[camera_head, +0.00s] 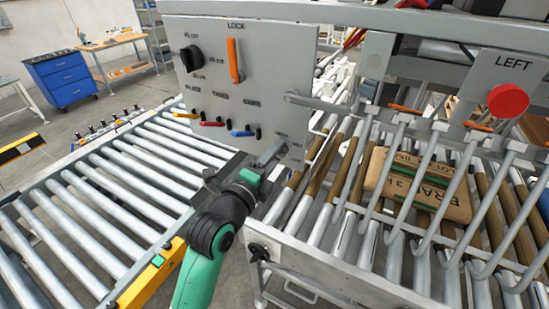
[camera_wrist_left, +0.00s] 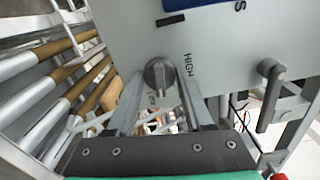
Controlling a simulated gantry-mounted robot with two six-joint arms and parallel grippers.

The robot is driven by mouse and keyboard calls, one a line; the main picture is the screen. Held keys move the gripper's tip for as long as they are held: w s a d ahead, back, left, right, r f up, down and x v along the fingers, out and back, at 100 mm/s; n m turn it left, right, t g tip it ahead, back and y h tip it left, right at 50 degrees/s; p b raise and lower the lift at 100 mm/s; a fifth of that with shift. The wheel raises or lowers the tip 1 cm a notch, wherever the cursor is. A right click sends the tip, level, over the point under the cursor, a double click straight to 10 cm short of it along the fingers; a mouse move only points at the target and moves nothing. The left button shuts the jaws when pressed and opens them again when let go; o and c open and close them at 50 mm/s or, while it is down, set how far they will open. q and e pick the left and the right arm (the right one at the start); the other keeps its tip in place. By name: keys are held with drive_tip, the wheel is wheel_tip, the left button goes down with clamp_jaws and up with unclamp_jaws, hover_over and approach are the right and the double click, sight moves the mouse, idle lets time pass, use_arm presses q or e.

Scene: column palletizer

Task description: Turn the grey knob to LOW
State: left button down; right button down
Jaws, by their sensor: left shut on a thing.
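The grey knob (camera_wrist_left: 159,74) sits on the grey control panel (camera_head: 215,90), near its lower right corner. In the left wrist view a HIGH label is beside the knob, and a partly covered label lies near the fingers. My left gripper (camera_head: 272,157) is at that corner. Its two fingers (camera_wrist_left: 160,95) are on either side of the knob and shut on it. I cannot tell exactly which mark the knob points to. My right gripper is not in view.
The panel also carries a black knob (camera_head: 191,58), an orange lever (camera_head: 235,60) and small coloured levers below. A grey crank handle (camera_wrist_left: 270,90) stands beside the gripper. Roller conveyors (camera_head: 90,200) run below. A cardboard box (camera_head: 420,185) lies behind metal forks at the right.

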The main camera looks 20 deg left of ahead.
use_arm(q)
drive_tip(key=shift+m+b, duration=0.4)
drive_tip(key=shift+m, duration=1.8)
drive_tip(key=shift+c, duration=1.5)
unclamp_jaws()
drive_tip(key=shift+s, duration=0.1)
drive_tip(key=s+a+p, duration=0.1)
drive_tip(key=s+p, duration=0.2)
drive_tip(key=s, duration=0.8)
drive_tip(key=shift+s, duration=0.2)
